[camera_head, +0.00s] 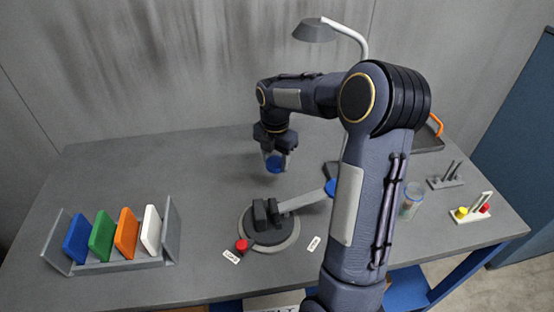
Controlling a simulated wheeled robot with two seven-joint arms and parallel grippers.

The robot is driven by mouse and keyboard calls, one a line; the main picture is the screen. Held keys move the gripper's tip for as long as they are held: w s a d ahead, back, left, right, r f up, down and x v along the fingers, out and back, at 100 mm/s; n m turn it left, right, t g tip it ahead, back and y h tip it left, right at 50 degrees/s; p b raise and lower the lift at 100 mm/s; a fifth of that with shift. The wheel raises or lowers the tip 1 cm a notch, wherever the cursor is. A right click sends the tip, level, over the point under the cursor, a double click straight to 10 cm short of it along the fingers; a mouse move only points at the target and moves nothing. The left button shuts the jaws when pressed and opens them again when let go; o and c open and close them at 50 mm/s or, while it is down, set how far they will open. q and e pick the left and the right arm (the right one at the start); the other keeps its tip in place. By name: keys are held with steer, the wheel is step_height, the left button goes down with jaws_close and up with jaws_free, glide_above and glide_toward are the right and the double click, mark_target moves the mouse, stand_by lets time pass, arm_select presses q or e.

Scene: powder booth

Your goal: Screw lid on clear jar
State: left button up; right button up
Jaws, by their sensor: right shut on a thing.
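My right gripper (274,158) points down above the middle of the table. A clear jar (411,201) stands upright on the table at the right, beside my right arm. The clamp fixture (268,222) has a round base, dark jaws and a grey lever, and no jar shows in it. A blue round part (330,188) at the lever's far end is partly hidden by my arm. My left gripper is out of view.
A rack (171,238) with blue, green, orange and white panels stands at the left. A red knob (242,245) and small labels are near the fixture. Small holders (445,182) stand at the right. A lamp (315,31) overhangs the back. The table's left back is clear.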

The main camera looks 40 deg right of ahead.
steer(key=shift+m, duration=0.8)
steer(key=r+p, duration=0.1)
steer(key=a+r+p, duration=0.1)
steer(key=r, duration=0.1)
steer(key=r+p, duration=0.1)
steer(key=r, duration=0.1)
steer(key=shift+w+a+r+p, duration=0.2)
steer(key=shift+a+p, duration=0.1)
steer(key=a+f+m+b, duration=0.1)
steer(key=a+f+m, duration=0.3)
steer(key=a+m, duration=0.1)
steer(key=s+a+f+m+b, duration=0.1)
steer(key=a+f+m, duration=0.3)
steer(key=m, duration=0.3)
steer(key=a+f+m+b, duration=0.1)
steer(key=a+f+m, duration=0.3)
steer(key=a+m, duration=0.2)
steer(key=shift+s+a+m+b, duration=0.2)
steer(key=shift+a+m+b, duration=0.1)
steer(key=shift+a, duration=0.3)
steer(key=shift+s+a+f+m, duration=0.2)
steer(key=shift+a+m, duration=0.15)
steer(key=shift+m, duration=0.15)
